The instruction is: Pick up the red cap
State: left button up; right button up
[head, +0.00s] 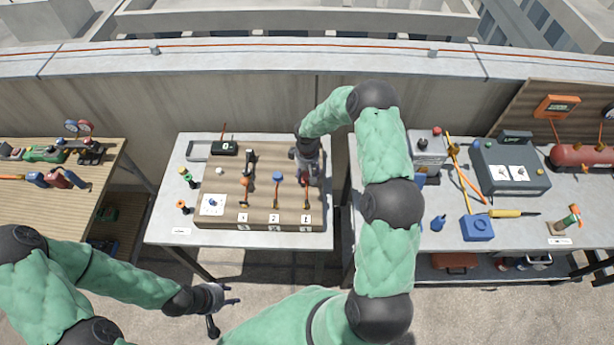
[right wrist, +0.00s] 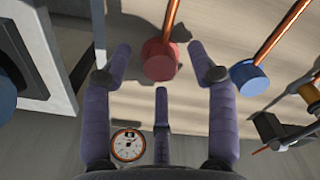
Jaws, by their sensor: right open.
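The red cap (right wrist: 160,62) shows in the right wrist view at the end of a copper pipe, between the spread fingertips of my right gripper (right wrist: 159,52). The fingers stand to both sides of it with gaps. My right gripper is open and empty. My left gripper (head: 222,308) hangs low in front of the middle table, its fingers apart and empty.
A blue cap (right wrist: 250,77) on another copper pipe is close to the right finger. The right table (head: 440,235) carries a blue block (head: 477,228) and a grey case (head: 511,165).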

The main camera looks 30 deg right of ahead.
jog(key=shift+f, duration=0.55)
jog(key=c, duration=0.9)
jog(key=shift+r, duration=0.1)
